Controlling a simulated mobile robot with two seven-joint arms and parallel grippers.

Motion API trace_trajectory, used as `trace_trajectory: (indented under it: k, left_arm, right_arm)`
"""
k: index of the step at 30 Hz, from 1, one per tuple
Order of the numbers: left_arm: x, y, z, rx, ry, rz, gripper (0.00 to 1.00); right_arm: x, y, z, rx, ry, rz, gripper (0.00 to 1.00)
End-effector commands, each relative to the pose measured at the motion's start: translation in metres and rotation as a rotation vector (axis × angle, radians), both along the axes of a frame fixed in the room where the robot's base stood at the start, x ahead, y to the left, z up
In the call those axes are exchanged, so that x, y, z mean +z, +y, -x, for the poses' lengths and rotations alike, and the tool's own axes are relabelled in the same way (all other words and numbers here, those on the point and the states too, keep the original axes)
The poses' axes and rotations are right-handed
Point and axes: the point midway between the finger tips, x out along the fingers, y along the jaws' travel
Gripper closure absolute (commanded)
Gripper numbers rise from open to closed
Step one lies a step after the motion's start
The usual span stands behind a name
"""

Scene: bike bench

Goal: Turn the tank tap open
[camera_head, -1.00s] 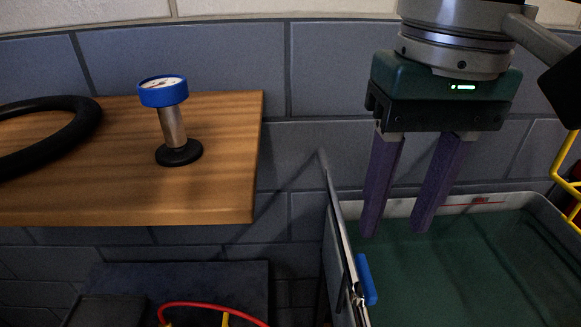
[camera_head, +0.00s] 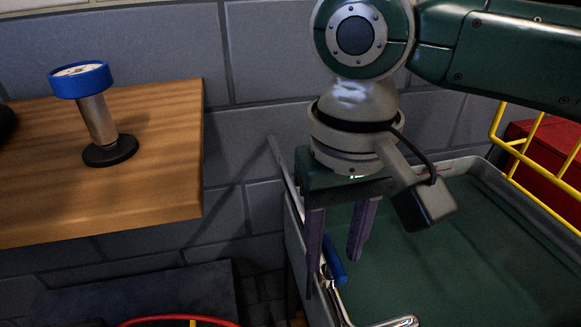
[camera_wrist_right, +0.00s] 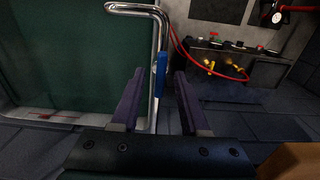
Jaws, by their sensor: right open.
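In the right wrist view, the blue lever (camera_wrist_right: 160,76) shows between the open fingers, with the chrome pipe (camera_wrist_right: 160,28) beyond. I cannot tell if either finger touches it. My left gripper is out of view.
A wooden bench top (camera_head: 170,170) holding a blue-topped gauge (camera_head: 98,110) is at the left. A yellow wire rack (camera_head: 530,150) and a red box (camera_head: 555,155) stand beyond the tank. A red hose (camera_wrist_right: 215,70) hangs near a dark case in the wrist view.

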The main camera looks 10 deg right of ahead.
Motion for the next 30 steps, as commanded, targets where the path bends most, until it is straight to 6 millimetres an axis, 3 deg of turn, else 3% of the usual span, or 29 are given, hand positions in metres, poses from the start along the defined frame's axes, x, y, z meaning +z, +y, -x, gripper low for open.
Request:
trace_trajectory:
  k: [3, 15, 30]
  left_arm:
    - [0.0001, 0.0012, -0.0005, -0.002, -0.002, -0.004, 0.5]
    - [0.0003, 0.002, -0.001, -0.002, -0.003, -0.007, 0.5]
    - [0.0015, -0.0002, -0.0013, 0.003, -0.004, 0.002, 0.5]
  right_arm:
    - [0.0002, 0.0001, 0.0, 0.0, 0.0, 0.0, 0.55]
    - [0.0005, 0.0001, -0.0001, 0.0, 0.0, 0.0, 1.0]
    - [0.0011, -0.0001, -0.0001, 0.004, 0.0, 0.0, 1.0]
